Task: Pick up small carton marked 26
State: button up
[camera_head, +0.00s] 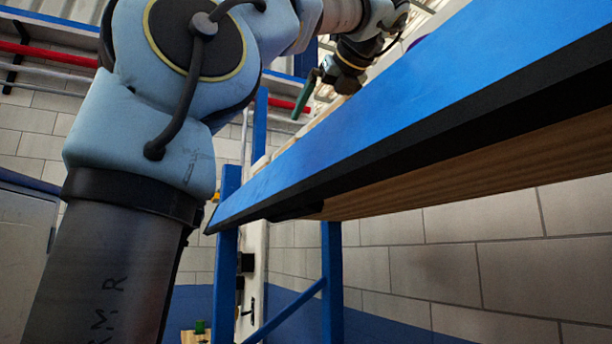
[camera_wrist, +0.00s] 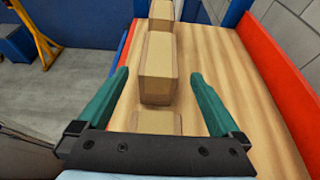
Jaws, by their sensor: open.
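In the wrist view my gripper (camera_wrist: 160,75) is open, with its two teal fingers spread wide. A tan carton (camera_wrist: 157,69) stands on a wooden shelf (camera_wrist: 217,62), seen between and just beyond the fingertips. A second carton (camera_wrist: 161,10) stands behind it at the top edge. A third, lower one (camera_wrist: 157,122) shows nearer, partly hidden by the gripper's black bar. No number is readable on any of them. I cannot tell whether a finger touches a carton. In the head view my gripper (camera_head: 324,88) is above the shelf edge, and the cartons cannot be made out.
A red rail (camera_wrist: 275,75) runs along the shelf's right side in the wrist view. Bare wood lies right of the cartons. A thick blue shelf beam (camera_head: 400,105) crosses the head view below my gripper. A yellow stand (camera_wrist: 37,38) is on the floor at left.

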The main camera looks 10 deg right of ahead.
jog(key=shift+p+x, duration=0.5)
jog(key=shift+x, duration=4.8)
jog(key=shift+c, duration=0.4)
jog(key=shift+r, duration=0.1)
grip_shut()
